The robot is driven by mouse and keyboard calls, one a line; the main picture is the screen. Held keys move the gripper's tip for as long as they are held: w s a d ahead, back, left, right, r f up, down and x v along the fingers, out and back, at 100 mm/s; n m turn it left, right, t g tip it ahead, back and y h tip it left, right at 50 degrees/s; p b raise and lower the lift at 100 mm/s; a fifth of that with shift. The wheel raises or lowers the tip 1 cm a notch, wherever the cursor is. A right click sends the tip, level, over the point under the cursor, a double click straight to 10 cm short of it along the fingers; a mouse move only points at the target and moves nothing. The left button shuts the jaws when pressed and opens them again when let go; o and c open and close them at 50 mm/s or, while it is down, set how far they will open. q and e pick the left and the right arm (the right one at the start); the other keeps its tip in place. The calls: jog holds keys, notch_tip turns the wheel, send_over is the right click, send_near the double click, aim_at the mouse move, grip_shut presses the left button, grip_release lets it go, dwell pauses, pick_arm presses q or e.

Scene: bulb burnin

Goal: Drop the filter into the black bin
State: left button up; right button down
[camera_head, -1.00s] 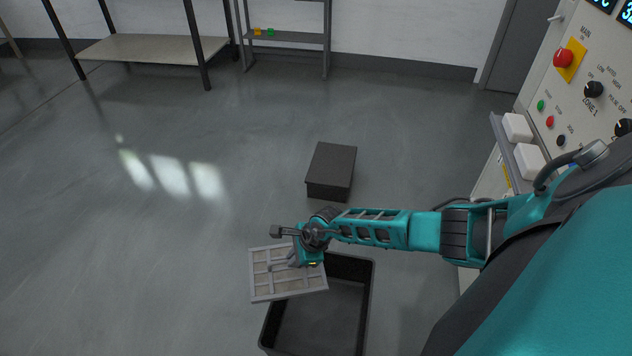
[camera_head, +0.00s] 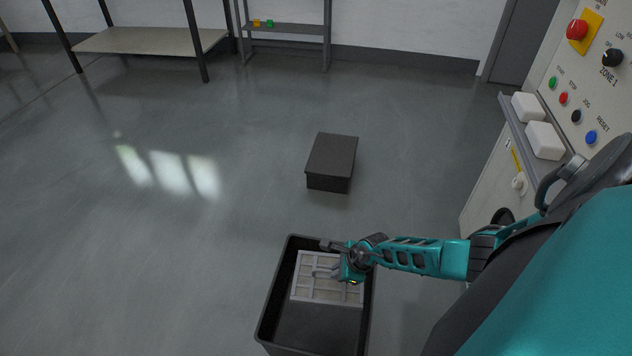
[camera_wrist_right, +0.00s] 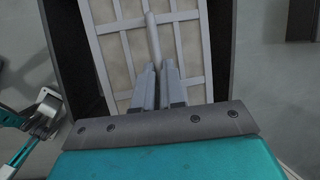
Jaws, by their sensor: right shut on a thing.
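The filter (camera_head: 318,285) is a flat, pale square panel with a light grid frame. In the head view it overlaps the upper part of the black bin's opening, and I cannot tell its exact height above the bin floor. The black bin (camera_head: 300,338) is an open rectangular box on the floor. My right gripper (camera_head: 335,272) is over the bin, shut on the filter. In the right wrist view the fingers (camera_wrist_right: 158,88) close on a bar of the filter (camera_wrist_right: 120,55), with dark bin walls (camera_wrist_right: 72,45) on both sides.
A dark closed box (camera_head: 331,160) sits on the floor beyond the bin. A control panel (camera_head: 585,95) with buttons stands at the right, with white blocks (camera_head: 545,140) on its ledge. Open floor lies to the left. A table (camera_head: 150,40) and shelf (camera_head: 290,30) stand at the back.

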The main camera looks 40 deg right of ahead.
jog(key=shift+f+b, duration=0.35)
jog(key=shift+f, duration=0.65)
jog(key=c, duration=1.1)
grip_release()
jog(key=shift+c, duration=0.2)
pick_arm(q)
jog(key=shift+w+d+f, duration=0.1)
jog(key=shift+w+d, duration=0.2)
jog(key=shift+d, duration=0.15)
